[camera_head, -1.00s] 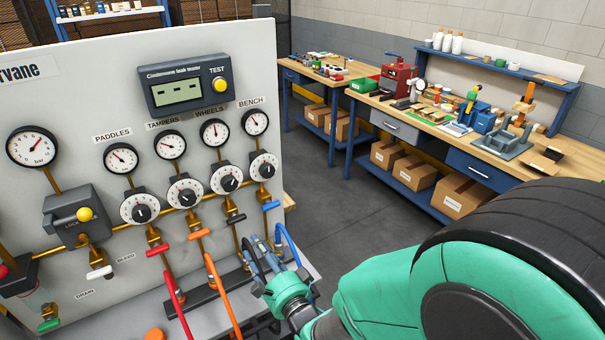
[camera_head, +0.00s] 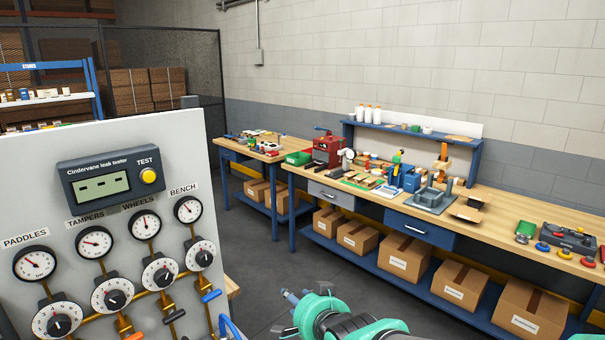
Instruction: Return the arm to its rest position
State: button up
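My arm (camera_head: 375,328) is green and dark grey and enters at the bottom edge, right of the gauge panel. Its green wrist (camera_head: 318,312) shows low in the picture. My gripper (camera_head: 287,310) shows only in part at the bottom, beside the panel's right edge and above the dark floor. Its fingers are small and partly cut off, so I cannot see whether they are open or shut. Nothing is seen held in it.
The grey gauge panel (camera_head: 200,135) with a leak tester (camera_head: 108,178), dials, knobs and coloured levers stands close at left. A long wooden workbench (camera_head: 500,215) runs along the back right, with cardboard boxes (camera_head: 408,256) below. Dark floor (camera_head: 265,258) is clear between.

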jog(key=s+d+r+n+g+h, duration=0.1)
jog(key=s+d+r+h, duration=0.1)
jog(key=s+d, duration=0.4)
jog(key=s+d+r+n+g+h, duration=0.1)
jog(key=s+d+r+n+g, duration=0.2)
jog(key=d, duration=0.6)
jog(key=s+d+g, duration=0.1)
jog(key=s+d, duration=0.2)
jog(key=s, duration=0.5)
jog(key=s+d+r+n+h, duration=0.1)
jog(key=s+d, duration=0.3)
jog(key=s, duration=0.4)
jog(key=shift+s+d+r+g+h, duration=0.2)
jog(key=shift+g+h, duration=0.1)
jog(key=shift+g, duration=0.1)
jog(key=shift+w, duration=0.2)
